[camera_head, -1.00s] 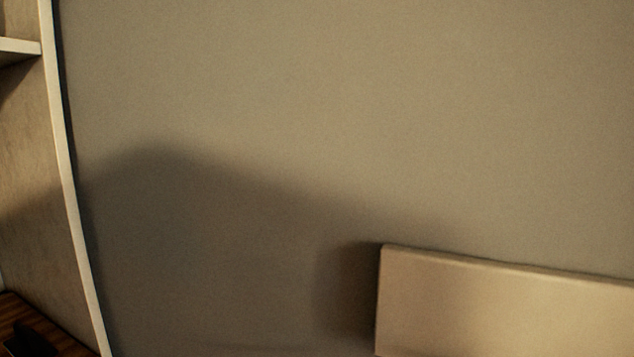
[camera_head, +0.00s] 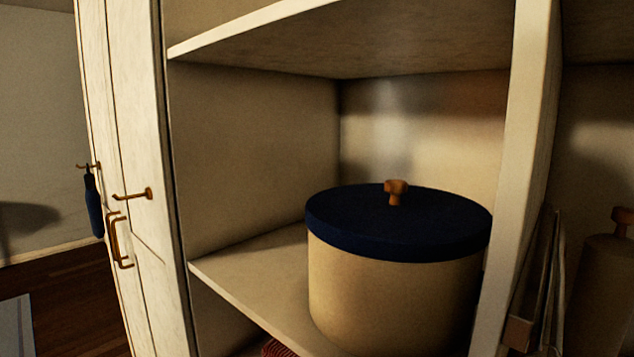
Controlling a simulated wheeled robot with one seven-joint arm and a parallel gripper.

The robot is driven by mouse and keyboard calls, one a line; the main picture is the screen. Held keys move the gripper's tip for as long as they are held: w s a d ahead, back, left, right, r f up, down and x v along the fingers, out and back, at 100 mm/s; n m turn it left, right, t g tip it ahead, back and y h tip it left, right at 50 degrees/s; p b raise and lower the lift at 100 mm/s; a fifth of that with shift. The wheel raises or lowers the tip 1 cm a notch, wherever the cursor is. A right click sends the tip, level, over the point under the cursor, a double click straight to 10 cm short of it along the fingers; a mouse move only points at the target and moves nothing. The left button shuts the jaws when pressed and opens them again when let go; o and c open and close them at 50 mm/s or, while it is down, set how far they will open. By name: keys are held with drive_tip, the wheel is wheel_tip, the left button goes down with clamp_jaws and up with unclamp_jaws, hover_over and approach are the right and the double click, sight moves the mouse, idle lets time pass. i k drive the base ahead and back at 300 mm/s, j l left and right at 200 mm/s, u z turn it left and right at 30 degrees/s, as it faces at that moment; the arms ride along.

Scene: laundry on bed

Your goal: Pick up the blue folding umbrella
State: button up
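A narrow dark blue item that looks like the folding umbrella (camera_head: 94,206) hangs upright at the far left of the head view. It hangs from a small peg (camera_head: 88,166) beside the white cabinet door (camera_head: 138,235). Its far side is hidden, and it is small in the picture. My gripper is not in view, so its distance from the umbrella does not show.
An open shelf (camera_head: 240,275) holds a large cream round box with a dark blue lid (camera_head: 340,224) and wooden knob. Brown handles (camera_head: 121,242) stick out from the cabinet door. Wooden floor (camera_head: 70,285) and a pale rug (camera_head: 16,325) lie at the left.

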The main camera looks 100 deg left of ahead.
sight(92, 197)
drive_tip(key=u, duration=1)
drive_tip(key=l+u, duration=0.1)
drive_tip(key=u, duration=2.45)
drive_tip(key=k+u, duration=0.1)
drive_tip(key=u, duration=0.4)
